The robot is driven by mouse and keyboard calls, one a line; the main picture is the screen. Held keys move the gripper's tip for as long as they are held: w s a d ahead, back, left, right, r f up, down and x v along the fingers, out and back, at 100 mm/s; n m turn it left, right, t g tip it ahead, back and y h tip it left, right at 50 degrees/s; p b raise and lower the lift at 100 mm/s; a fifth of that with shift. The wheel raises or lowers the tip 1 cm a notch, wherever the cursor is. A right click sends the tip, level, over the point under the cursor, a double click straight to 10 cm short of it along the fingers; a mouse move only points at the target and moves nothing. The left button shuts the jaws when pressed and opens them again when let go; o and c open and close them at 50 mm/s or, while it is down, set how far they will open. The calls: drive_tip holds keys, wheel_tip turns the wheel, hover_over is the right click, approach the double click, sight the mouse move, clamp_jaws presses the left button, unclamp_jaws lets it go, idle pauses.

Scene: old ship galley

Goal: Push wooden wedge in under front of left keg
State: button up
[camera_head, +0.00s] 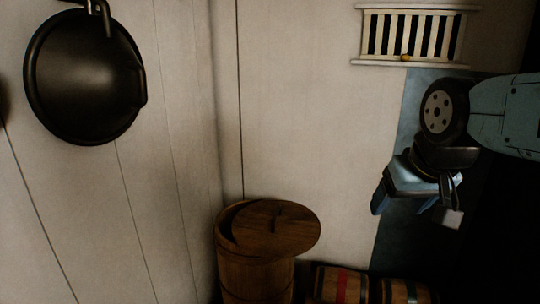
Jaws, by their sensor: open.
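Wooden kegs show only as tops at the bottom edge. The left keg (328,285) has a red band, and another keg (398,291) with a green band is close to its right. Their fronts and undersides are cut off by the frame, so the floor under them is hidden. I see no wooden wedge in this view. My gripper (402,207) is at the right, above the kegs in the picture, with its fingers pointing down. It is open, and I see nothing between the fingers.
A wooden barrel (255,275) with a tilted round lid (275,229) stands left of the kegs. A black pan (85,77) hangs on the pale plank wall at the left. A white slatted rack (410,35) is on the wall at the top. The right side is dark.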

drive_tip(key=shift+s, duration=0.1)
drive_tip(key=c, duration=0.5)
drive_tip(key=shift+o, duration=2.2)
drive_tip(key=shift+w, duration=0.45)
drive_tip(key=o, duration=0.3)
drive_tip(key=w+f, duration=0.2)
drive_tip(key=w, duration=0.5)
drive_tip(key=shift+w, duration=0.35)
drive_tip(key=w+d+f+m, duration=0.1)
drive_tip(key=w+d+f, duration=0.2)
drive_tip(key=w+f, duration=2.1)
drive_tip(key=s+d+f+m, duration=0.1)
drive_tip(key=f, duration=2.1)
drive_tip(key=s+d+f+m+g+h, duration=0.1)
drive_tip(key=s+d+f, duration=0.1)
drive_tip(key=f, duration=1.9)
drive_tip(key=shift+d+f, duration=0.15)
drive_tip(key=shift+f, duration=0.25)
